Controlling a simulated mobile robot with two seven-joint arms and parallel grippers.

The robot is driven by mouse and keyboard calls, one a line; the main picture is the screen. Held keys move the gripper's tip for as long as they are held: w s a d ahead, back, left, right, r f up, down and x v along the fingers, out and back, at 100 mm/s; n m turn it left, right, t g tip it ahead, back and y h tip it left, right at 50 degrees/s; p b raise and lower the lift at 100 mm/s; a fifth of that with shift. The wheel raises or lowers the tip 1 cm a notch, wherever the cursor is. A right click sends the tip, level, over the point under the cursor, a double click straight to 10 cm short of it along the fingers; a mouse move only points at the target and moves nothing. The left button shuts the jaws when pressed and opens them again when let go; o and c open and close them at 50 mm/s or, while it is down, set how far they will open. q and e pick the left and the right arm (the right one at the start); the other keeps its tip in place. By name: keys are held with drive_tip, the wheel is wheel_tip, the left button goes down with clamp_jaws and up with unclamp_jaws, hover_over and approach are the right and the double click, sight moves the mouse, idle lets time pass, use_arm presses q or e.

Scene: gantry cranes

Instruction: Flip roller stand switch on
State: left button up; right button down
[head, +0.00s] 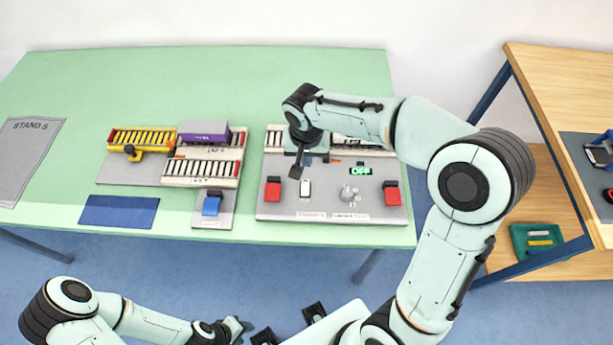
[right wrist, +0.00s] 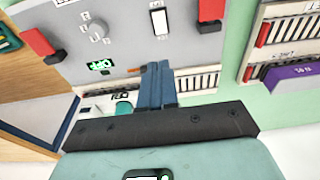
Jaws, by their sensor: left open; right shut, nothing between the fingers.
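A grey control panel (head: 330,211) stands at the front right of the green table. It carries a white rocker switch (head: 305,188), a round knob (head: 348,193), two red levers and a small display (head: 361,171) that reads OFF in green. The white switch also shows in the right wrist view (right wrist: 159,20), beyond the fingertips. My right gripper (head: 296,172) is shut and empty, above the panel just behind and left of the white switch, apart from it. The closed fingers show in the wrist view (right wrist: 157,70). My left gripper (head: 241,328) is open and empty, low in front of the table.
Red levers flank the switch, left (head: 273,190) and right (head: 392,193). Roller tracks (head: 200,170), a purple block (head: 204,130), a yellow track (head: 143,137) and a blue-switch box (head: 211,207) stand to the left. A blue mat (head: 119,211) lies flat. A wooden bench (head: 565,75) is at right.

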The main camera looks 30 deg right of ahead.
sight(307, 182)
drive_tip(key=f, duration=0.4)
drive_tip(key=w+f, duration=0.1)
drive_tip(key=f, duration=0.3)
drive_tip(key=d+f, duration=0.1)
drive_tip(key=f, duration=0.3)
drive_tip(key=shift+w+f, duration=0.3)
drive_tip(key=shift+f, duration=0.1)
drive_tip(key=shift+p, duration=0.35)
drive_tip(key=shift+w+f+g, duration=0.15)
drive_tip(key=shift+f+g, duration=0.1)
drive_tip(key=shift+g, duration=0.05)
drive_tip(key=shift+s+a+r+b, duration=0.2)
drive_tip(key=shift+s+b, duration=0.1)
drive_tip(key=shift+s, duration=0.1)
drive_tip(key=shift+s+a+r+b, duration=0.15)
drive_tip(key=shift+s+b, duration=0.1)
drive_tip(key=shift+s, duration=0.15)
drive_tip(key=shift+w, duration=0.1)
